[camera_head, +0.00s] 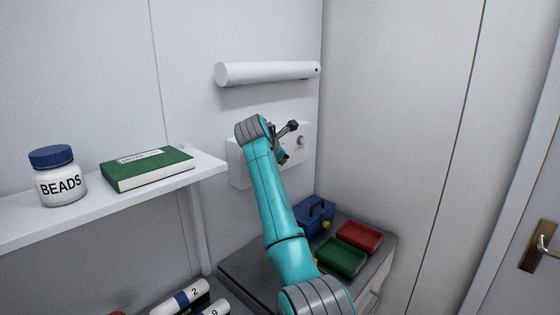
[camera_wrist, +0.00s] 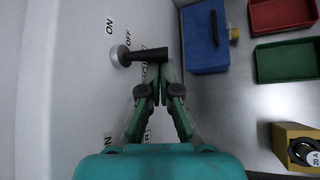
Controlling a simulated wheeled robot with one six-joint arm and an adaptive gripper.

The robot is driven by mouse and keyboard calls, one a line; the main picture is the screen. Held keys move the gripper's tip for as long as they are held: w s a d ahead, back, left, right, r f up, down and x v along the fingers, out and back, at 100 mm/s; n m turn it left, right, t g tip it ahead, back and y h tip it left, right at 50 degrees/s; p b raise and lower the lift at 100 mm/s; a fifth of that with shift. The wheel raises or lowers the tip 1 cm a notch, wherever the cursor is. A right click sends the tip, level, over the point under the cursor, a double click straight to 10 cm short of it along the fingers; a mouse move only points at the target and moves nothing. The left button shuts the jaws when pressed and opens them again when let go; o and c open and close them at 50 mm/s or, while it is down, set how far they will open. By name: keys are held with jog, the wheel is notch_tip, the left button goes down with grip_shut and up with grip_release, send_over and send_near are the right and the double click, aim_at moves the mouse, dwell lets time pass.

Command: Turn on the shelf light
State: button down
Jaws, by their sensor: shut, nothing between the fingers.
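The white tube-shaped light (camera_head: 265,72) is on the wall above the switch panel and looks unlit. The white panel (camera_head: 240,165) is partly hidden by my arm. A silver round knob (camera_head: 301,141) shows at its right; the wrist view shows a silver round part (camera_wrist: 120,56) with a dark stem (camera_wrist: 150,54) pointing right. ON and OFF are printed beside it; another label is partly hidden. My gripper (camera_wrist: 158,78) is shut and empty, its tips close to the dark stem; I cannot tell if they touch. In the head view my gripper (camera_head: 284,156) is small and partly hidden.
A shelf (camera_head: 210,165) at left holds a beads jar (camera_head: 58,177) and green book (camera_head: 148,169). Below the panel, a counter holds a blue box (camera_head: 314,215), red tray (camera_head: 359,236) and green tray (camera_head: 341,257). A yellow item (camera_wrist: 290,145) sits right of my gripper.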

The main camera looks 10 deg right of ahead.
jog(key=shift+r+g+h, duration=0.15)
jog(key=shift+g+h, duration=0.15)
jog(key=shift+s+d+r+n+g+h, duration=0.15)
jog(key=shift+r+n+g+h, duration=0.4)
jog(key=shift+n+g, duration=0.35)
jog(key=shift+r, duration=0.35)
jog(key=shift+r, duration=0.95)
jog(key=v, duration=1.1)
jog(key=shift+s+a, duration=0.2)
jog(key=shift+a, duration=0.15)
